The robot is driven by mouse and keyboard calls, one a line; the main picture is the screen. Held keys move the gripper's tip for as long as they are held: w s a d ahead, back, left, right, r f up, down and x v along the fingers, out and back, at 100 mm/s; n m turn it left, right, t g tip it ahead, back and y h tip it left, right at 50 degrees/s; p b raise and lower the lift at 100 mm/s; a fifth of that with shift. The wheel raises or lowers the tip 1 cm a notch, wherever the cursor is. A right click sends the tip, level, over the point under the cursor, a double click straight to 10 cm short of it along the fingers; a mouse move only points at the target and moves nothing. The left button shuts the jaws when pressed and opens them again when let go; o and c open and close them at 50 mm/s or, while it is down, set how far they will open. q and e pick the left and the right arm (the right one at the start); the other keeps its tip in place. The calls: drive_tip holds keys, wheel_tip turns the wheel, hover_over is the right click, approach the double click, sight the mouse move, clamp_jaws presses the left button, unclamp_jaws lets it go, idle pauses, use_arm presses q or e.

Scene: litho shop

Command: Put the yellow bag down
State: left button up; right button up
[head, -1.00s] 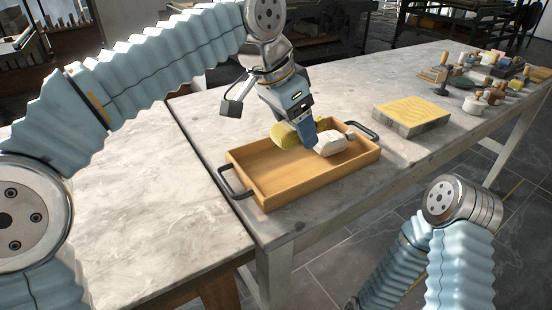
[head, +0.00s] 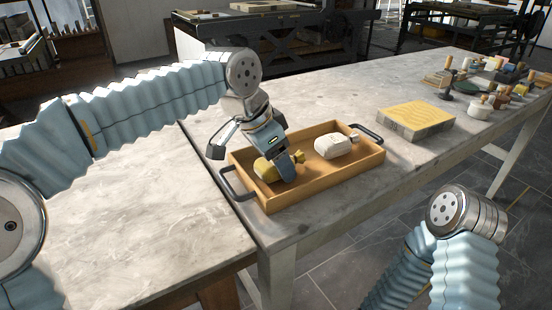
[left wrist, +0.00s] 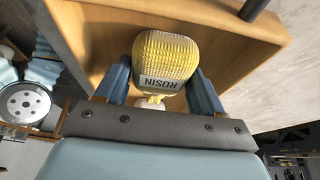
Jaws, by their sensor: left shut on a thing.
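The yellow bag (head: 266,170) is in the left part of the wooden tray (head: 325,184), beside its left end. My left gripper (head: 287,169) reaches down into the tray and is shut on the bag. My right gripper is out of view.
A white bag (head: 332,147) lies in the right part of the tray. The tray has dark handles at both ends. A yellow-topped block (head: 416,115) and several small jars and tools stand farther right. The stone tabletop left of the tray is clear.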

use_arm(q)
drive_tip(key=o, duration=0.9)
drive_tip(key=shift+o, duration=0.2)
drive_tip(key=shift+r, duration=0.25)
drive_tip(key=p+v, duration=0.2)
drive_tip(key=v, duration=0.9)
drive_tip(key=shift+r, duration=0.35)
drive_tip(key=shift+a, duration=0.1)
